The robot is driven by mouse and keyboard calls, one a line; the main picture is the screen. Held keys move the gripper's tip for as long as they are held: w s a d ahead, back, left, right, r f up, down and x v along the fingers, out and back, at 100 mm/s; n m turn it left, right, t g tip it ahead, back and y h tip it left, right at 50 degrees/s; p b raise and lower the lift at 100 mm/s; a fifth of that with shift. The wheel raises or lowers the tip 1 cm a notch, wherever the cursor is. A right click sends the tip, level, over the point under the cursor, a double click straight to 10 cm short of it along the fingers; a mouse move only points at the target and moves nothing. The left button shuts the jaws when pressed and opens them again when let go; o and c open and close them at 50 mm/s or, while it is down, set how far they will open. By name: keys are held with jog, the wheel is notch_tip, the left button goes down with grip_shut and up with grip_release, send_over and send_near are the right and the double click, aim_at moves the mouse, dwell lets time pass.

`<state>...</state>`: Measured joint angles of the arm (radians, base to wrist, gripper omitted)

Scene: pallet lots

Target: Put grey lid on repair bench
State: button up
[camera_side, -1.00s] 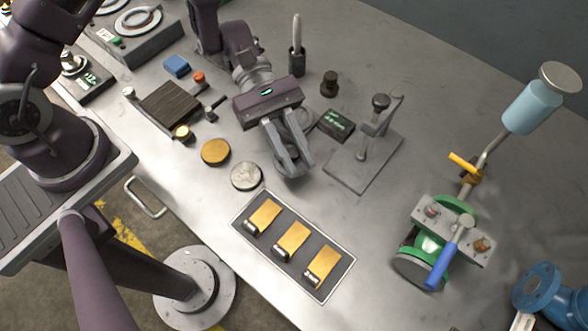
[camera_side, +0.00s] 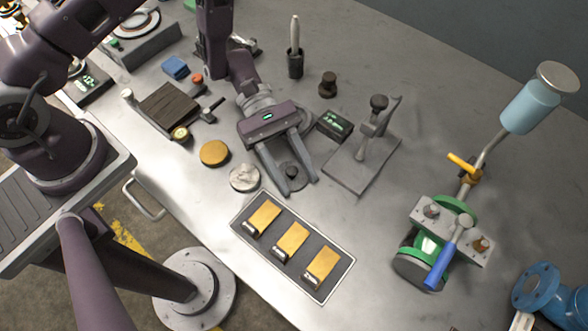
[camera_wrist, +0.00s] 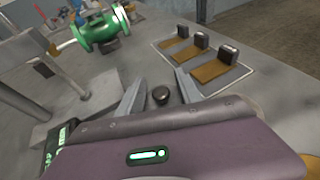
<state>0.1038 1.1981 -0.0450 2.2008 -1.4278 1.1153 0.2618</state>
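My gripper (camera_side: 299,186) is open and low over the metal bench top (camera_side: 330,225). A round grey piece with a dark knob (camera_side: 292,170), which looks like the grey lid, sits between its fingers. In the wrist view the knob (camera_wrist: 160,95) stands between the open fingers (camera_wrist: 160,77), with a gap on each side. The lid's disc is partly hidden by the fingers and the gripper body. I see no label that marks a repair bench.
A silver disc (camera_side: 244,178) and a gold disc (camera_side: 214,153) lie left of my gripper. A dark panel with three brass pieces (camera_side: 237,222) lies in front. A stand with a lever (camera_side: 340,172) is at right. A green valve assembly (camera_side: 440,240) stands farther right.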

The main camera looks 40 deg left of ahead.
jog(key=shift+a+r, duration=0.15)
jog(key=shift+r, duration=0.05)
jog(key=v, duration=1.1)
jog(key=shift+w+a+r, duration=0.1)
jog(key=shift+w+a, duration=0.1)
jog(key=shift+a, duration=0.15)
jog(key=s+a+r+m+t+y, duration=0.1)
jog(key=s+r+m+y, duration=0.25)
jog(key=r, duration=0.35)
jog(key=s+a+r+m+y, duration=0.1)
jog(key=s+r+m+y, duration=0.2)
jog(key=r, duration=0.5)
jog(key=s+a+r+m+t+y, duration=0.6)
jog(key=s+a+r+m+t, duration=0.1)
jog(key=a+r+t, duration=0.1)
jog(key=shift+s+a+t, duration=0.35)
jog(key=shift+a+t, duration=0.05)
jog(key=shift+t, duration=0.4)
